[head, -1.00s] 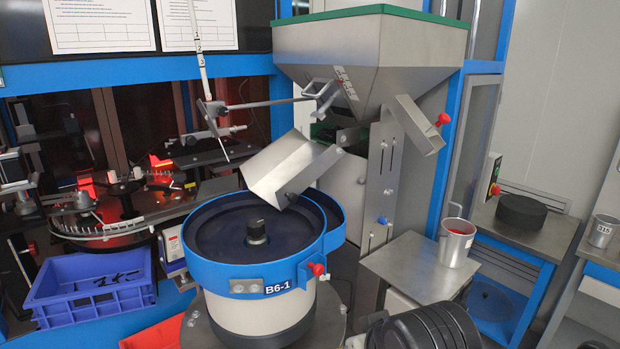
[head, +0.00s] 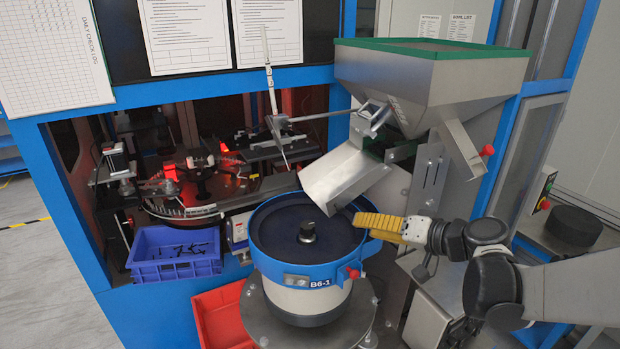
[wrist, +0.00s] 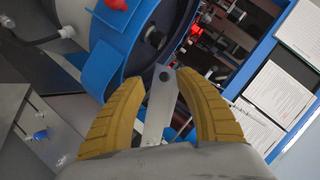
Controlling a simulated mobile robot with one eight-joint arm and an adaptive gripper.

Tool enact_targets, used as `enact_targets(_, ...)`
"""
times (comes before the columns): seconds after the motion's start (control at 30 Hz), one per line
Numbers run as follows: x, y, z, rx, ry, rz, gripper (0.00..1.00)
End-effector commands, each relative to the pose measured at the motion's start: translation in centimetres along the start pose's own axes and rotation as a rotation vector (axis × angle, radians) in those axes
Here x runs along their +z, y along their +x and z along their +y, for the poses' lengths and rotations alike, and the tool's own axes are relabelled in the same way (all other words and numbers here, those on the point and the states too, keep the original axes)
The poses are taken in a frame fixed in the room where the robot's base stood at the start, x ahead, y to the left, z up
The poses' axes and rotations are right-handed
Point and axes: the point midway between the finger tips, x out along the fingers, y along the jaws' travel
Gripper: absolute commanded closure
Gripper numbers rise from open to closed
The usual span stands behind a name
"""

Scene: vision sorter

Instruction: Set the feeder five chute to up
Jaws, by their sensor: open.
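The feeder chute (head: 347,178) is a grey metal trough below the hopper. It slopes down to the left, its lower lip over the blue-rimmed bowl (head: 262,262) marked B6-1. A small dark knob (head: 332,205) sits near the lip. My gripper (head: 358,221) has yellow fingers and is at the right of the bowl rim, to the right of the chute's lower end. In the wrist view my gripper (wrist: 161,75) is open. A narrow grey metal piece with a dark knob (wrist: 165,76) shows between the fingers, apparently the chute; I cannot tell whether they touch.
The hopper (head: 432,75) with a green rim stands above the chute. A red knob (head: 352,273) sticks out of the bowl's side. A thin rod assembly (head: 275,125) hangs left of the chute. A blue crate (head: 175,268) and a red bin (head: 215,315) are at left.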

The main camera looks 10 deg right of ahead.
Motion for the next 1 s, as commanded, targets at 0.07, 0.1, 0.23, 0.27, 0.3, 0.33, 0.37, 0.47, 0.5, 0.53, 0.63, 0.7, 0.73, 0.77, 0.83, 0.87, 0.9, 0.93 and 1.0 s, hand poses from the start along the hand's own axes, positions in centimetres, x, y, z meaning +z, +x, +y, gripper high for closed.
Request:
enact_targets(0.07, -1.7, -0.4, 0.2, -0.032, 0.007, 0.040, 0.59)
enact_targets(0.1, -2.1, -0.5, 0.4, -0.043, 0.007, 0.053, 0.59)
enact_targets(0.23, -2.5, 0.1, 0.5, -0.060, 0.007, 0.068, 0.59)
enact_targets(0.27, -2.5, 0.5, 0.5, -0.062, 0.007, 0.067, 0.59)
enact_targets(0.3, -2.5, 1.1, 0.4, -0.062, 0.006, 0.066, 0.59)
enact_targets(0.33, -2.5, 1.6, 0.4, -0.061, 0.007, 0.066, 0.59)
enact_targets(0.37, -2.5, 2.1, 0.4, -0.062, 0.007, 0.065, 0.59)
enact_targets(0.47, -2.6, 4.2, 0.2, -0.062, 0.006, 0.063, 0.59)
enact_targets(0.5, -2.7, 5.0, 0.2, -0.061, 0.006, 0.065, 0.59)
enact_targets(0.53, -2.7, 5.7, 0.1, -0.062, 0.006, 0.064, 0.59)
enact_targets(0.63, -2.8, 7.5, 0.0, -0.061, 0.008, 0.064, 0.59)
enact_targets(0.7, -3.0, 8.5, 0.0, -0.060, 0.007, 0.065, 0.59)
enact_targets(0.73, -3.0, 8.9, -0.1, -0.060, 0.007, 0.065, 0.59)
enact_targets(0.77, -3.0, 9.2, -0.1, -0.060, 0.007, 0.065, 0.59)
enact_targets(0.83, -3.1, 9.8, -0.1, -0.058, 0.007, 0.066, 0.59)
enact_targets(0.87, -3.1, 9.9, -0.1, -0.058, 0.008, 0.066, 0.59)
enact_targets(0.9, -3.1, 10.1, -0.1, -0.058, 0.008, 0.066, 0.59)
enact_targets(0.93, -3.1, 10.2, -0.1, -0.058, 0.008, 0.066, 0.59)
enact_targets(1.0, -3.1, 10.3, -0.1, -0.058, 0.008, 0.066, 0.59)
